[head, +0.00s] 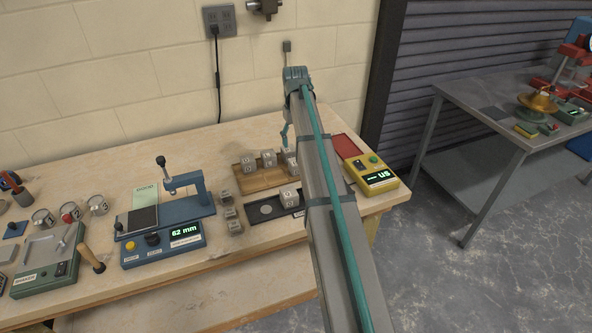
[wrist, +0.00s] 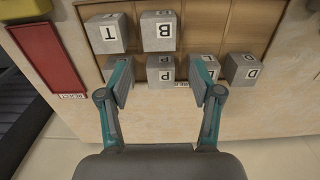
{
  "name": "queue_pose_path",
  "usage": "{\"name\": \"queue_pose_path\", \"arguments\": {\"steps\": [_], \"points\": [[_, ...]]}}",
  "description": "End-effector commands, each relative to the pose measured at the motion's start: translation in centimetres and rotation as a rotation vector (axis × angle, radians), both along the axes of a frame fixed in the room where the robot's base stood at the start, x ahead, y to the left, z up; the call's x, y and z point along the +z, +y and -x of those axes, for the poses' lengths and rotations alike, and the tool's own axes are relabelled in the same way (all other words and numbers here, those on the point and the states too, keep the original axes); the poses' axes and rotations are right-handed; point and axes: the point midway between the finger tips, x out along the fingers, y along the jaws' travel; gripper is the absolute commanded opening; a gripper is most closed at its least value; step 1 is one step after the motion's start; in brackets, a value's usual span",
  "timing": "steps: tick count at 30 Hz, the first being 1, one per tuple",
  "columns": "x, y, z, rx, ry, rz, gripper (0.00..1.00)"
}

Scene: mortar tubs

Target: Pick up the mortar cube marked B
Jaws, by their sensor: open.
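The cube marked B (wrist: 158,31) is a grey mortar block with a white label, in the far row of a wooden tray (wrist: 205,22) in the wrist view. The cube marked T (wrist: 105,34) stands left of it. A cube marked P (wrist: 160,72) is nearer to me, between my fingers in the picture. My gripper (wrist: 163,88) is open and empty, its fingers apart, with B beyond the fingertips. The right finger partly covers another cube (wrist: 207,66). In the head view my gripper (head: 286,142) is over the right end of the tray, and my arm hides part of that area.
A cube marked D (wrist: 243,68) is at the right. The red pad (head: 350,147) and yellow readout box (head: 378,180) lie right of the tray. A black tray (head: 265,211) is in front, with loose cubes (head: 229,212) beside it. A blue gauge (head: 165,240) stands left.

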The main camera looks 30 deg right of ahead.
Motion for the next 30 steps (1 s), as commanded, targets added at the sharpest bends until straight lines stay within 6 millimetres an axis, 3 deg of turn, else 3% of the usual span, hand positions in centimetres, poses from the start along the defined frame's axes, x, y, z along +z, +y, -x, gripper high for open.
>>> {"name": "queue_pose_path", "arguments": {"steps": [9, 19, 30], "points": [[-4.0, 0.0, 0.2, 0.0, 0.003, -0.001, 0.65], [-5.9, 0.0, 0.5, 0.0, 0.003, -0.001, 0.65], [-9.8, -0.1, 0.8, 0.0, 0.001, -0.001, 0.65]]}}
